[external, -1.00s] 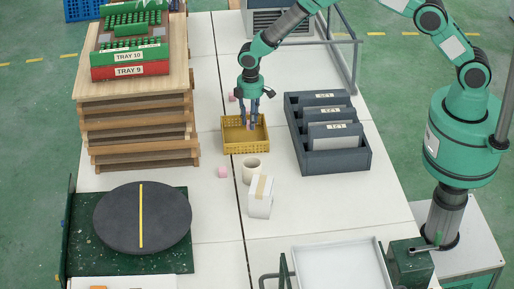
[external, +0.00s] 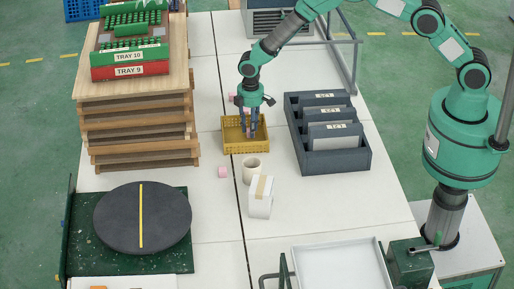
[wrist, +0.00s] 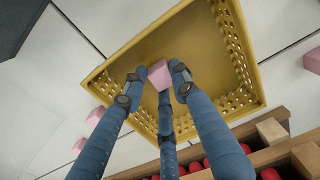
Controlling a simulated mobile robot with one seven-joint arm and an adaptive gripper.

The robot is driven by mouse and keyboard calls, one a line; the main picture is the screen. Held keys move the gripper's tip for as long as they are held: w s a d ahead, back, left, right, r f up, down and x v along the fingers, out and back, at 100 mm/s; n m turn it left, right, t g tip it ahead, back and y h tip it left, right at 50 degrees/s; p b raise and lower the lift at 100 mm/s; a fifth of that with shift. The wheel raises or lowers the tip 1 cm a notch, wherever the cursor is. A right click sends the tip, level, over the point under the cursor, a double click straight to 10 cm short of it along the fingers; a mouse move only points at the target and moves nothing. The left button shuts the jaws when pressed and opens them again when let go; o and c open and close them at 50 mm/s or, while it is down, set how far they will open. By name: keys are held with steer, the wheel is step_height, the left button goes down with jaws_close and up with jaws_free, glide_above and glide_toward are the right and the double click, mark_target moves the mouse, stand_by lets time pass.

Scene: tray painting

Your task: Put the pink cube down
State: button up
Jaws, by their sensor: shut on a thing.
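My gripper (external: 250,133) points down into the yellow crate (external: 245,149) in the external view. In the wrist view its blue fingers (wrist: 158,88) are shut on a pink cube (wrist: 159,74), held at the fingertips. The yellow crate (wrist: 185,30) lies below the cube, which shows against its floor. I cannot tell whether the cube touches that floor. In the external view the held cube is mostly hidden by the fingers.
A loose pink cube (external: 222,172) lies in front of the crate and another (external: 232,98) behind it. A cream cup (external: 251,168) and a white box (external: 260,197) stand in front. A dark divided rack (external: 335,165) is right; stacked trays (external: 130,70) stand left.

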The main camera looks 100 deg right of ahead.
steer(key=shift+f, duration=0.1)
steer(key=o, duration=0.9)
step_height(320, 180, up, 12)
steer(key=p, duration=0.1)
stand_by(0.7)
